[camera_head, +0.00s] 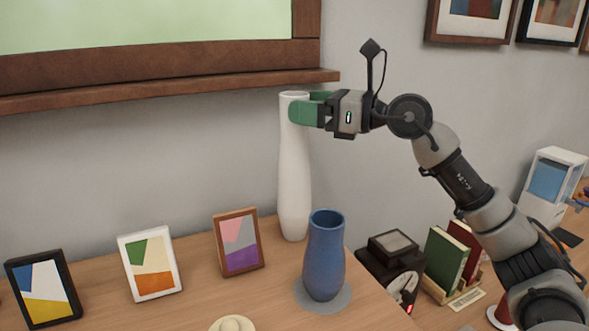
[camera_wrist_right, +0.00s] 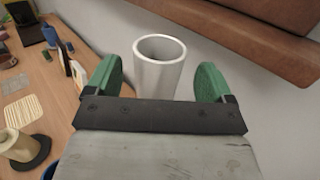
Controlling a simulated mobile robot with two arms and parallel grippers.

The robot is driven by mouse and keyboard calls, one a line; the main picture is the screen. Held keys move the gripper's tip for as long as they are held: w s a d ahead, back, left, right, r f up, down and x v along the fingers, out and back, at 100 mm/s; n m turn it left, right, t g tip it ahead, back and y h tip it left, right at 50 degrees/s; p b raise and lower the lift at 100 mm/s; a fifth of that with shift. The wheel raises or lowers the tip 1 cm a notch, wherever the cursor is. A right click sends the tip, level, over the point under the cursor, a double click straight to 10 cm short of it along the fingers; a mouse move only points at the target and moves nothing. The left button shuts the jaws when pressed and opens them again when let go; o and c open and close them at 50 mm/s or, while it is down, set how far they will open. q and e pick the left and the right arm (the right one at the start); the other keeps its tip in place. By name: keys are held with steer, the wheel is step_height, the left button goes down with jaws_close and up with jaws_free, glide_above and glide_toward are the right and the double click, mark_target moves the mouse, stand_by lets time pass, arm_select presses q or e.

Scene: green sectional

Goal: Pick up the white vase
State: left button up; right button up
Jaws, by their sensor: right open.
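The tall white vase (camera_head: 294,170) stands upright on the wooden surface near the wall. My right gripper (camera_head: 305,108) is at the vase's upper end, with a green finger in front of it, just below the rim. In the right wrist view the vase's open round mouth (camera_wrist_right: 160,48) shows between the two green fingers (camera_wrist_right: 158,82). The fingers are spread wide, with a visible gap on each side of the vase there. The lower part of the vase is hidden in that view. My left gripper is in neither view.
A blue vase (camera_head: 324,255) on a grey round mat stands in front and to the right. Three picture frames (camera_head: 151,264) stand to the left. A wooden ledge (camera_head: 170,87) runs along the wall beside the vase's top. Books (camera_head: 447,254) are at the right.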

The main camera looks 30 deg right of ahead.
steer(key=shift+r+p+x, duration=0.2)
steer(key=shift+p+x, duration=0.25)
steer(key=shift+x, duration=0.75)
steer(key=shift+w+a+f, duration=0.15)
steer(key=shift+w+a, duration=0.05)
steer(key=shift+a, duration=0.1)
steer(key=shift+s+d, duration=0.1)
steer(key=shift+d, duration=0.05)
steer(key=c, duration=0.3)
jaws_close()
